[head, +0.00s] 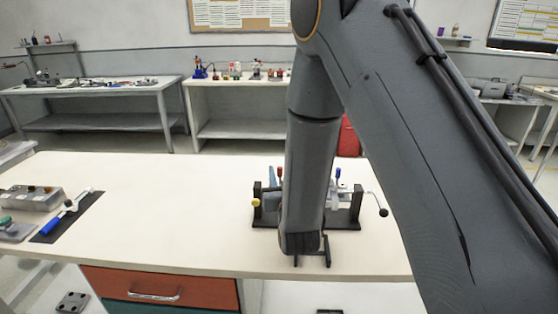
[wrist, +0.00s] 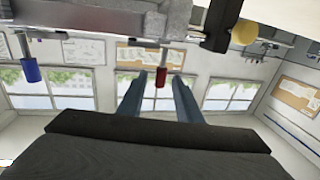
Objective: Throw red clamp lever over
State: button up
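The red clamp lever (wrist: 161,75) hangs down from the fixture in the wrist view, where the scene appears upside down. It shows between the two blue-grey fingers of my gripper (wrist: 158,80). The fingers stand apart, with a visible gap on each side of the lever. The lever's depth relative to the fingertips is hard to tell. In the head view a bit of red (head: 280,172) shows at the clamp fixture (head: 349,221), just left of my arm. My arm hides much of the fixture and most of the gripper there.
The fixture has a blue lever (head: 338,173), a yellow knob (head: 256,203) and a black ball-ended handle (head: 384,212). A dark mat (head: 64,225) with a blue-handled tool (head: 52,222) lies at the left of the white table (head: 170,205). The table's middle left is clear.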

jog(key=w, duration=0.2)
jog(key=w+p, duration=0.1)
jog(key=w+a, duration=0.1)
jog(key=w, duration=0.1)
jog(key=shift+w, duration=0.35)
jog(key=shift+c, duration=0.3)
grip_shut()
